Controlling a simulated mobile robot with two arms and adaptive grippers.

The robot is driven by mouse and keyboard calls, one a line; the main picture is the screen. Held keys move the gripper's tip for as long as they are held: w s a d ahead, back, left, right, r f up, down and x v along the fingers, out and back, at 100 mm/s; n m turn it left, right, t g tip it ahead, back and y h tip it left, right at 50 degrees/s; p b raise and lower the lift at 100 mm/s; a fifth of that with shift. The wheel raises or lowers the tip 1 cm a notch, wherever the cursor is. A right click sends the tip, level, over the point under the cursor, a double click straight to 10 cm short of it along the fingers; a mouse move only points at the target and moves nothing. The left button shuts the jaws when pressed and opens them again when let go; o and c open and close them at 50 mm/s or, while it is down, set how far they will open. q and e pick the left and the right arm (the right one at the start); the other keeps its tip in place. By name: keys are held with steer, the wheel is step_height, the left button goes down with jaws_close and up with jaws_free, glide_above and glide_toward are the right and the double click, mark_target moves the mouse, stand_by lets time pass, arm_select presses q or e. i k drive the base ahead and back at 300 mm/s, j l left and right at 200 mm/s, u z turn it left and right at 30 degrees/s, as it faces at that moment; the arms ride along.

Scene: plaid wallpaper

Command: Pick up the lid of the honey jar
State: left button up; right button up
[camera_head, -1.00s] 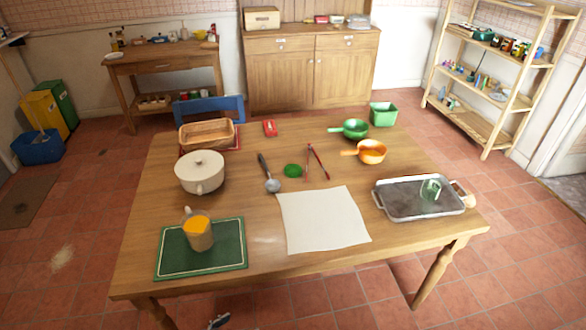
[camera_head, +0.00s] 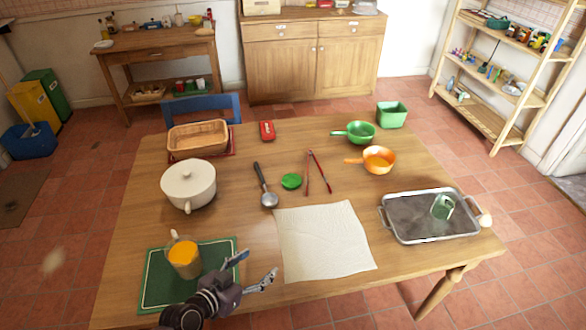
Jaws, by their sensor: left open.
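A glass vessel with orange-yellow contents (camera_head: 184,258), which looks like the honey jar, stands on the green mat (camera_head: 154,292) at the table's front left. A small round green disc (camera_head: 291,181), perhaps its lid, lies on the table between the ladle and the tongs. My left gripper (camera_head: 258,270) is open and empty at the front edge, right of the vessel and well in front of the disc. My right gripper is not in view.
A ladle (camera_head: 268,197) and red tongs (camera_head: 319,171) flank the disc. A white cloth (camera_head: 325,245) lies in front. A lidded white pot (camera_head: 188,185) is left; a metal tray (camera_head: 430,231) holding a greenish glass is right. Pans and a basket stand behind.

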mark_target(291, 181)
steer(key=i, duration=1)
steer(key=i+l, duration=0.3)
